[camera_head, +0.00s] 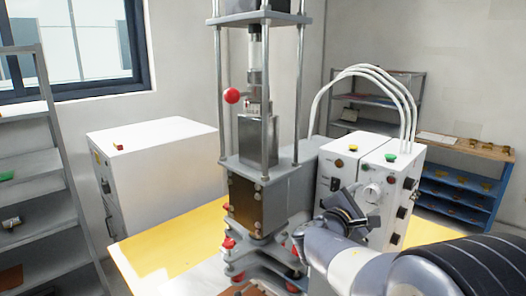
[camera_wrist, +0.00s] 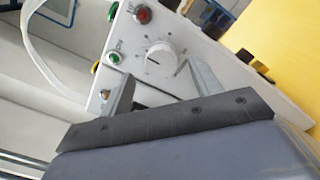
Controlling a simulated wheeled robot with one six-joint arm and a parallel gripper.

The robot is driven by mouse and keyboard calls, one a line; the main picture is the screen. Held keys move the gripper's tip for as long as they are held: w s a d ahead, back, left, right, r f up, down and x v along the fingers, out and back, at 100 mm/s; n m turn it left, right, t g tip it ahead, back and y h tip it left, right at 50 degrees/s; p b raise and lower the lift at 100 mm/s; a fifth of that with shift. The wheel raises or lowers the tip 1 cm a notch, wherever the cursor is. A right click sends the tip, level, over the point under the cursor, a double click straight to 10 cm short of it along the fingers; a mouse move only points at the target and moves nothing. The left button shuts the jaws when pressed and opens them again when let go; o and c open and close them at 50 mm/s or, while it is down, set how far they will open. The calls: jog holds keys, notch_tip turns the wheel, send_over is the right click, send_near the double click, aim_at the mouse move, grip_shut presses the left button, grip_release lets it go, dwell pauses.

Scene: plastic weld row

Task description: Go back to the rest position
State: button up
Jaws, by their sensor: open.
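My gripper (camera_head: 345,205) is in front of the white control box (camera_head: 345,165) in the head view. In the wrist view my gripper (camera_wrist: 161,74) has its two fingers spread apart with nothing between them. The round white knob (camera_wrist: 160,55) of the control box lies just beyond the fingertips; I cannot tell whether they touch it. Red and green buttons sit beside the knob. The knob also shows in the head view (camera_head: 373,191), close to the right of my gripper.
A tall press (camera_head: 258,150) with a red ball handle (camera_head: 231,95) stands left of my gripper on a yellow table (camera_head: 165,240). White hoses (camera_head: 385,75) arch above the control box. A white cabinet (camera_head: 160,165) and shelves (camera_head: 25,180) stand left. A blue rack (camera_head: 455,190) stands right.

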jog(key=b+v, duration=0.1)
jog(key=v, duration=0.6)
jog(key=shift+s+a, duration=0.2)
jog(key=shift+s, duration=0.05)
